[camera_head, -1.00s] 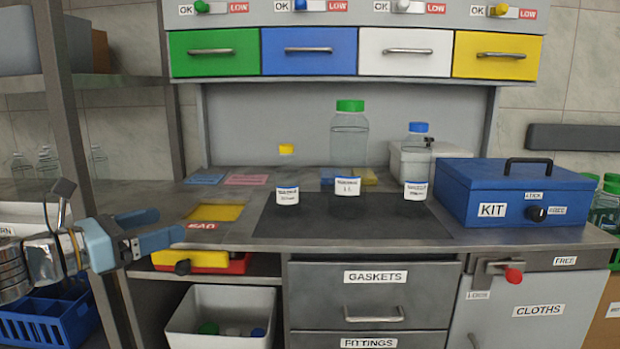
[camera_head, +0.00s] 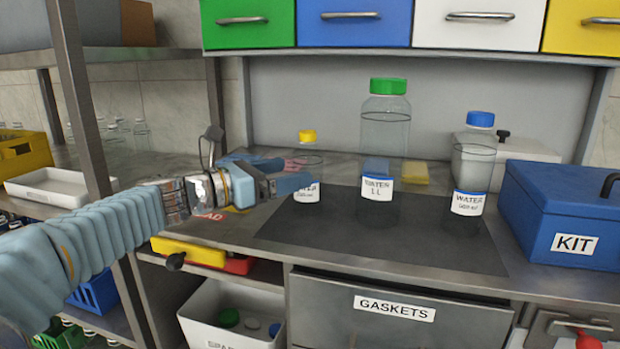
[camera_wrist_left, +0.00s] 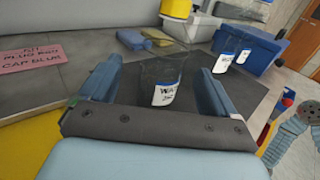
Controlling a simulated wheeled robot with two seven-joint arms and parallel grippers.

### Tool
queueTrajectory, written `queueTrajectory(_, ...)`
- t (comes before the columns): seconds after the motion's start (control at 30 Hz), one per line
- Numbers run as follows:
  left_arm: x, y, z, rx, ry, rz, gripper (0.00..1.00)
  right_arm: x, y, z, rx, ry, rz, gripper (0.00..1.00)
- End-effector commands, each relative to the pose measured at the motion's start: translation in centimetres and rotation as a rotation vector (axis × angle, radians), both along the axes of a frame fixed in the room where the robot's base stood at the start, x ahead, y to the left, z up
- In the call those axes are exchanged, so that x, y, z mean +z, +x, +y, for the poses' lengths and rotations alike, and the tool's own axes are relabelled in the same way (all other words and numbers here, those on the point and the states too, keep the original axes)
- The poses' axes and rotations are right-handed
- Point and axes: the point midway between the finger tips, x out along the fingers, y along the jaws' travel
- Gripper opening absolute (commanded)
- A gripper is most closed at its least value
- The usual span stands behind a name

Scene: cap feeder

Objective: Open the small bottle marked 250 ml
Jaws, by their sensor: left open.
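The small bottle (camera_head: 306,165) stands upright on a dark mat (camera_head: 350,232). It is clear, with a yellow cap (camera_head: 307,136) and a white WATER label whose small print is hard to read. My left gripper (camera_head: 293,183) is open, low at the bottle's left side, its fingertips overlapping the bottle's edge in the head view. In the left wrist view the bottle's label (camera_wrist_left: 164,95) shows between the two spread fingers (camera_wrist_left: 158,68), and its yellow cap (camera_wrist_left: 175,8) shows at the top edge. I cannot tell whether the fingers touch it. My right gripper is not in view.
A tall green-capped bottle (camera_head: 386,125) and a blue-capped bottle (camera_head: 473,160) stand to the right on the mat. A blue KIT box (camera_head: 568,205) is at the far right. The front mat is clear.

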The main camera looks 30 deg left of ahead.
Motion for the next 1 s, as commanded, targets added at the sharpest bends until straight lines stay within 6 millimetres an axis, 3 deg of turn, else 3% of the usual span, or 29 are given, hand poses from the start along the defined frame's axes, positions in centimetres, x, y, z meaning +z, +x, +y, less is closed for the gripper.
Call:
queueTrajectory(0.4,-0.6,4.5,-2.6,0.000,0.000,0.001,0.91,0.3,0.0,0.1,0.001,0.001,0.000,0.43)
queueTrajectory(0.7,-0.6,5.0,-2.9,0.001,0.001,0.000,0.89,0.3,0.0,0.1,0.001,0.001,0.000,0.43)
queueTrajectory(1.0,-0.6,5.0,-2.9,0.001,0.001,0.000,0.43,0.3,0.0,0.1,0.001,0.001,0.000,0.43)
